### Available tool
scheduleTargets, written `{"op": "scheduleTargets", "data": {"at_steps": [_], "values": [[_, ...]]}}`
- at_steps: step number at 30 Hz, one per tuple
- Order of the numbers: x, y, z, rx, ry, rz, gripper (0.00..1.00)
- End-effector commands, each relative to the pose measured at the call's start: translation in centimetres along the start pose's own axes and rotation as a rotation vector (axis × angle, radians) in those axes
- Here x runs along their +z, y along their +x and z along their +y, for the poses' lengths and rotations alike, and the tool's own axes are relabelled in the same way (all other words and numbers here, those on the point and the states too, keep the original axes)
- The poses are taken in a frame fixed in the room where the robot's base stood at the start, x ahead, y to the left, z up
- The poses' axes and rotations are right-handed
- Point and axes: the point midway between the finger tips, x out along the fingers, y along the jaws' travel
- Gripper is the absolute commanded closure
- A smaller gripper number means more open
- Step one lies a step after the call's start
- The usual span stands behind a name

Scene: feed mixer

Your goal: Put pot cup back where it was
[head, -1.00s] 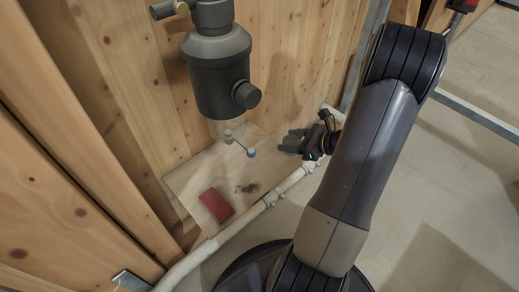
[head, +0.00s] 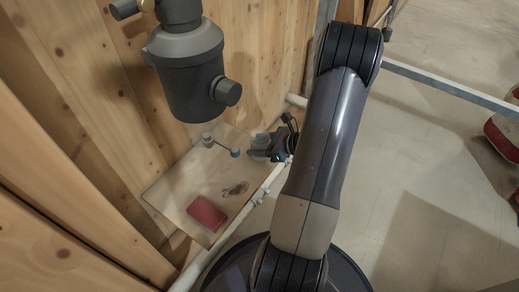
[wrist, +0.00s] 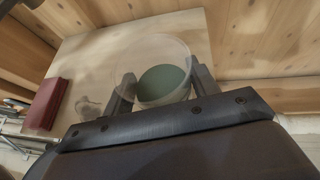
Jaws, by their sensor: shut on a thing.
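The pot cup (wrist: 165,72) is a clear, round cup with a dark green bottom. In the wrist view it sits between the two fingers of my gripper (wrist: 155,92), which is shut on it. In the head view my gripper (head: 262,152) is at the right end of the pale wooden board (head: 177,187), low by the wall. The cup (head: 260,140) shows there only as a small, pale shape by the fingers. I cannot tell whether the cup touches the board.
A dark cylindrical mixer (head: 190,75) hangs above. A pale pipe (head: 235,222) runs along the board's front.

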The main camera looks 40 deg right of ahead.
Motion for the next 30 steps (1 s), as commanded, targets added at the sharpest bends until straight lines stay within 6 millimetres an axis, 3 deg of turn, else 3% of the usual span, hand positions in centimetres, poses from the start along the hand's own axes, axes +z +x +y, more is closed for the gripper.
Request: {"op": "scheduleTargets", "data": {"at_steps": [1, 3, 14, 15, 22, 30], "values": [[-1.09, 0.53, 0.02, 0.001, 0.002, 0.000, 0.69], [-1.45, 0.71, -0.02, 0.000, 0.001, 0.000, 0.69], [-1.75, 0.85, -0.02, 0.000, 0.000, 0.000, 0.69], [-1.58, 0.77, -0.02, 0.000, 0.000, 0.000, 0.41], [-1.56, 0.76, -0.01, 0.000, 0.000, 0.000, 0.22], [-1.40, 0.69, -0.01, 0.000, 0.000, 0.000, 0.22]]}}
